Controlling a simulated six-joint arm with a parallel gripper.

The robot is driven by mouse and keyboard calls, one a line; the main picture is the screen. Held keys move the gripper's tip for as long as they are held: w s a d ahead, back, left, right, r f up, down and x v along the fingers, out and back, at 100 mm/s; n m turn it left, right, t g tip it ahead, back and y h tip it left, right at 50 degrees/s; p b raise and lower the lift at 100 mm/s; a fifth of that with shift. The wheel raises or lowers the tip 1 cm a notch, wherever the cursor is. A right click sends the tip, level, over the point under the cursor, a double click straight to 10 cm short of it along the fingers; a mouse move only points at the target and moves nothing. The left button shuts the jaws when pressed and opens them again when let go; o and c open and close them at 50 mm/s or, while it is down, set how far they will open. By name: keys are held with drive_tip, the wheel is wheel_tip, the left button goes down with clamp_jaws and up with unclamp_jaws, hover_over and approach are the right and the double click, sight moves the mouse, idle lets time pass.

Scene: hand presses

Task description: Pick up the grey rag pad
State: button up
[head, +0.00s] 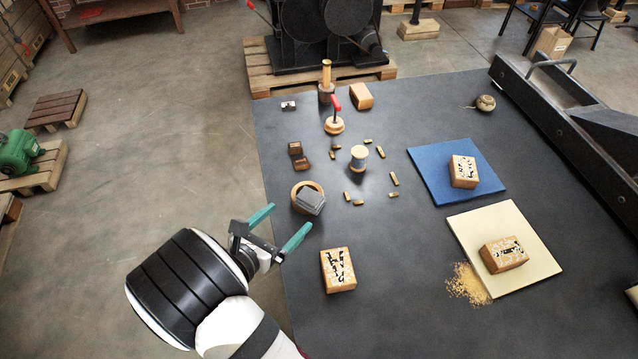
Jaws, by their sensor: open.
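The grey rag pad (310,200) lies tilted in or against a round wooden dish (294,196) near the left side of the dark table. The pad hides part of the dish, so I cannot tell how deep it sits. My gripper (284,224) has two green fingers spread apart with nothing between them. It comes in from the lower left, over the table's left edge, close to the pad on its lower-left side. It appears apart from the pad.
A patterned wooden block (338,270) sits below the pad. Small brown blocks (295,149), several brass pieces (394,179) and a spool (358,157) lie beyond it. A red-handled stamp (334,125) stands farther back. Blue (428,165) and cream (470,225) boards are at right.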

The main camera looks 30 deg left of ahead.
sight(306, 187)
drive_tip(key=x, duration=1.1)
drive_tip(key=shift+a+f, duration=0.1)
drive_tip(key=shift+f, duration=0.1)
drive_tip(key=c, duration=1.4)
drive_tip(key=shift+o, duration=0.2)
drive_tip(key=shift+r, duration=0.5)
wheel_tip(306, 187, up, 3)
drive_tip(key=shift+f, duration=0.1)
drive_tip(key=w+d+r, duration=0.4)
drive_tip(key=d+r, duration=0.3)
drive_tip(key=d, duration=0.3)
drive_tip(key=a+f, duration=0.2)
drive_tip(key=a, duration=0.2)
drive_tip(key=s+a+f, duration=0.1)
drive_tip(key=a+f, duration=0.1)
drive_tip(key=a, duration=0.1)
drive_tip(key=a+f, duration=0.2)
drive_tip(key=a, duration=0.2)
drive_tip(key=shift+s+a+f, duration=0.1)
drive_tip(key=shift+s+a, duration=0.2)
drive_tip(key=shift+a, duration=0.05)
drive_tip(key=shift+s+a+f, duration=0.1)
drive_tip(key=shift+a+f, duration=0.05)
drive_tip(key=shift+f, duration=0.95)
drive_tip(key=shift+a+f, duration=0.1)
drive_tip(key=shift+f, duration=0.95)
